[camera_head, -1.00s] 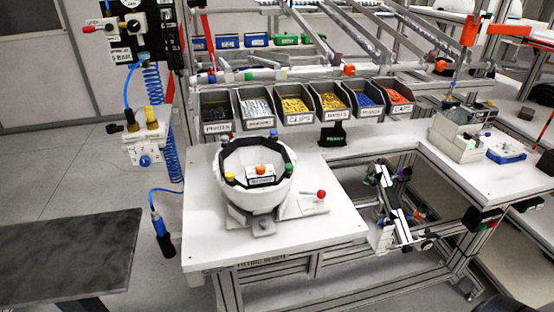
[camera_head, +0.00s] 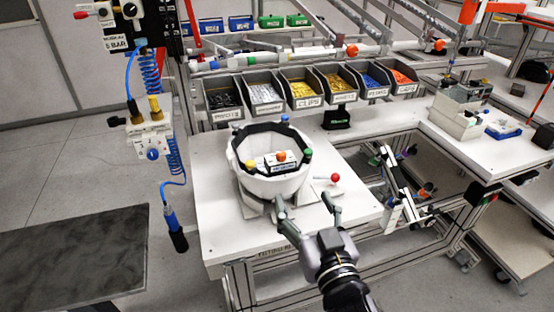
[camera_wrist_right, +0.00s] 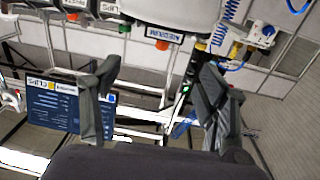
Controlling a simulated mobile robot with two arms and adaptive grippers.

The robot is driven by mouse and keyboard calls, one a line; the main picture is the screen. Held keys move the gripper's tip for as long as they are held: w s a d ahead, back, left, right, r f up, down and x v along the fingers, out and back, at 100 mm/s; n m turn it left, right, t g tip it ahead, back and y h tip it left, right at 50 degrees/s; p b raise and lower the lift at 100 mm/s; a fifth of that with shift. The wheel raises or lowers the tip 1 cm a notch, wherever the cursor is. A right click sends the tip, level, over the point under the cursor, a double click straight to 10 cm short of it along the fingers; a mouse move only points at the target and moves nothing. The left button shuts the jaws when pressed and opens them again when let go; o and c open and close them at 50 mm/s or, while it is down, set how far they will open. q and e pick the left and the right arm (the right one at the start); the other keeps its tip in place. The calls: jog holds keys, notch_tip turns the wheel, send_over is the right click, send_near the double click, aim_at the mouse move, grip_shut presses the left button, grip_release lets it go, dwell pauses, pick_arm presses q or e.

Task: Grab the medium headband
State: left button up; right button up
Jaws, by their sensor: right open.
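A black headband (camera_head: 239,146) with coloured knobs lines the rim of a white helmet shell (camera_head: 262,187), which sits in a holder on the white workbench. A white label plate (camera_head: 279,168) with an orange knob (camera_head: 281,156) sits at the middle of the ring; its print is too small to read here. In the right wrist view, an upside-down label (camera_wrist_right: 164,35) seems to read MEDIUM. My right gripper (camera_head: 306,204) is open and empty, in front of the shell in the picture. Its spread fingers also show in the wrist view (camera_wrist_right: 158,72). My left gripper is not in view.
Several labelled parts bins (camera_head: 300,90) line the back of the bench. A red-knobbed lever (camera_head: 334,178) stands right of the shell. A blue air hose (camera_head: 172,205) hangs at the left. A dark table (camera_head: 75,265) is at lower left.

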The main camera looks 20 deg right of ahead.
jog(key=b, duration=0.3)
send_near(283, 159)
jog(key=w, duration=0.2)
jog(key=w+p, duration=0.1)
jog(key=w, duration=0.1)
jog(key=w+p, duration=0.1)
jog(key=shift+w+d+f, duration=0.2)
jog(key=shift+w+f, duration=0.2)
jog(key=w+p, duration=0.2)
jog(key=w, duration=0.1)
jog(key=w+r, duration=0.1)
jog(key=shift+w+a+p, duration=0.15)
jog(key=shift+w+p, duration=0.25)
jog(key=shift+w+f, duration=0.15)
jog(key=shift+w, duration=0.15)
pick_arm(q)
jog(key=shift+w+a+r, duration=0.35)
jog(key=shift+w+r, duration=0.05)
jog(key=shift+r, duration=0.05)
pick_arm(e)
jog(key=shift+s, duration=0.1)
jog(key=shift+c, duration=0.3)
jog(key=shift+c, duration=0.7)
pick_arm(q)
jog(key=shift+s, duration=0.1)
pick_arm(e)
jog(key=c, duration=0.8)
